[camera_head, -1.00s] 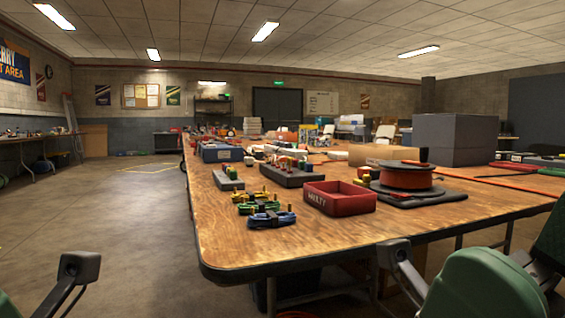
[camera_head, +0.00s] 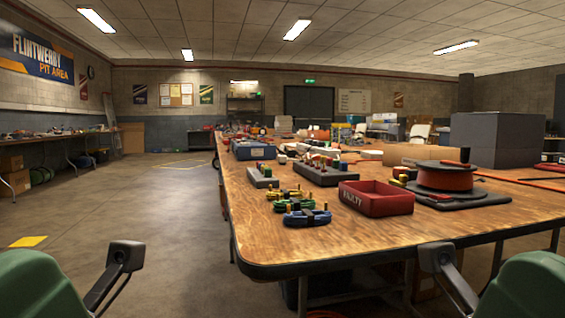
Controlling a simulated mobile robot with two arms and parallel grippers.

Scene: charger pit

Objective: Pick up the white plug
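I cannot pick out the white plug for certain. A small pale thing (camera_head: 282,159) stands among the small items on the table (camera_head: 300,245), too small to identify. A small grey block (camera_head: 262,178) and a longer dark block (camera_head: 317,176) carry several coloured pieces. The dark end of my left arm (camera_head: 126,255) shows low at the left, over the floor. The dark end of my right arm (camera_head: 437,257) shows at the table's near edge. Both are well short of these blocks. No fingers can be made out, and neither end shows anything held.
The floor (camera_head: 170,215) left of the table is open.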

